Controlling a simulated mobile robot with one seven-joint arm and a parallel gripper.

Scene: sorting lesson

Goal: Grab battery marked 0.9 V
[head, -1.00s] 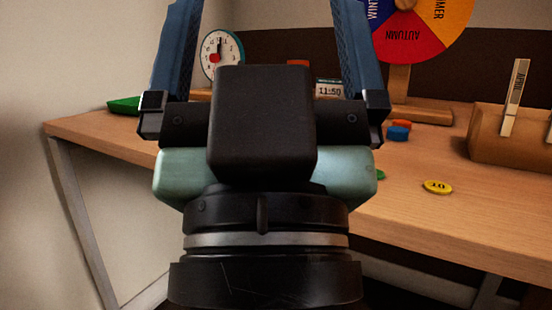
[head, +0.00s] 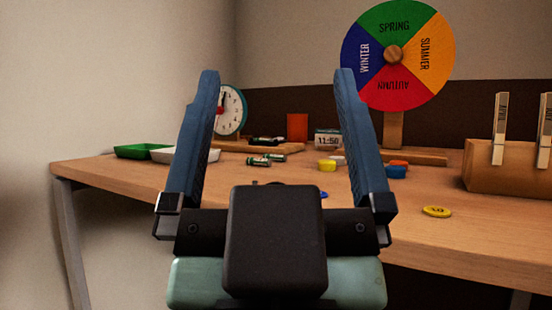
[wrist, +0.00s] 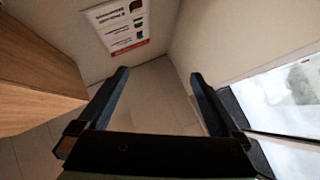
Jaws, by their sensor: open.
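Two small green batteries lie on the table in the head view, close together left of the picture's middle. The nearer battery (head: 258,162) and the farther battery (head: 274,158) show between my raised fingers. Their markings are too small to read, so I cannot tell which one is 0.9 V. My gripper (head: 277,75) is open and empty, in front of the table's near edge, fingers pointing up in the picture. In the wrist view my gripper (wrist: 160,75) is open too, with floor and wall between its fingers and no battery in sight.
The front right surface is mostly clear.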

